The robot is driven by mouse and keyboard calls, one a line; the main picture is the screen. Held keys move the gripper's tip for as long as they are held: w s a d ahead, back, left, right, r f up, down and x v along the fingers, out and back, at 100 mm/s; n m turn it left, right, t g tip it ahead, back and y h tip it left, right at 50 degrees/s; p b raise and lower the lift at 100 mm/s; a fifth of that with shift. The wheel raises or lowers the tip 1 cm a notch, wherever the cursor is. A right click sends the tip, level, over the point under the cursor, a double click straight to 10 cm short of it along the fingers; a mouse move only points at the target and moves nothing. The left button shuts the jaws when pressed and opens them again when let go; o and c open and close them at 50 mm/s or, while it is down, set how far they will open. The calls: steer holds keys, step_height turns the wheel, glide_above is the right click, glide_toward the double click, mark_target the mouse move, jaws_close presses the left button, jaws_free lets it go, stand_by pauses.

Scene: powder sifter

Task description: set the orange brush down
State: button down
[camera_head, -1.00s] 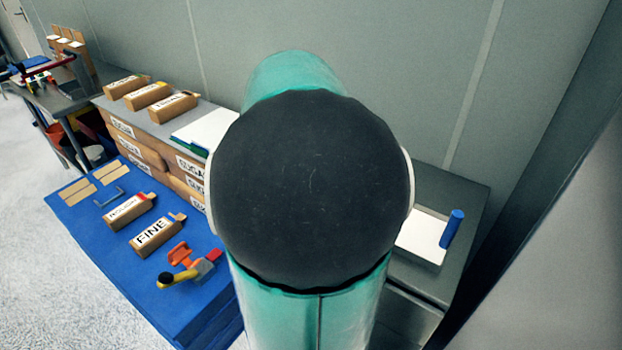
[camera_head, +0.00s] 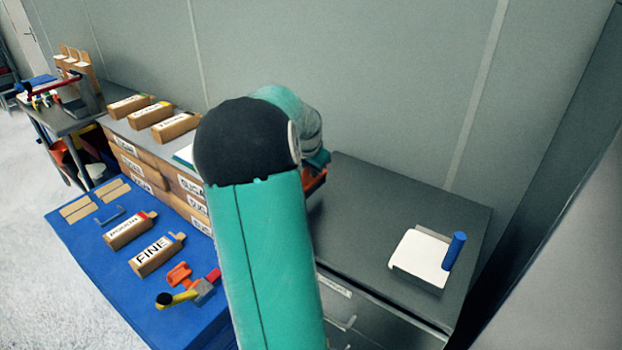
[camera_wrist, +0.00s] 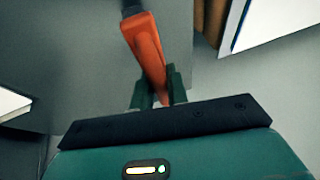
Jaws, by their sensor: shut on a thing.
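The orange brush (camera_wrist: 145,45) is in my gripper (camera_wrist: 158,92), which is shut on its orange handle in the wrist view. A dark part of the brush shows at the top edge of that view. In the head view a small orange piece (camera_head: 313,180) shows beside my arm, above the left part of the dark grey cabinet top (camera_head: 360,205). My arm hides most of my gripper there. I cannot tell whether the brush touches the cabinet top.
A white pad with a blue cylinder (camera_head: 454,250) sits at the cabinet's right. At left, a blue platform (camera_head: 90,255) holds labelled brown boxes, including FINE (camera_head: 157,255), and an orange and yellow tool (camera_head: 185,287). Stacked sugar boxes (camera_head: 150,172) stand behind. The cabinet's middle is clear.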

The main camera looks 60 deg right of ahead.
mark_target(311, 178)
steer(key=shift+w+d+f, duration=0.1)
steer(key=shift+d+f, duration=0.35)
steer(key=shift+f, duration=0.05)
steer(key=shift+w+d+f, duration=0.1)
steer(key=shift+f, duration=1.55)
steer(key=shift+f, duration=0.1)
steer(key=c, duration=1.4)
jaws_free()
steer(key=v, duration=1.2)
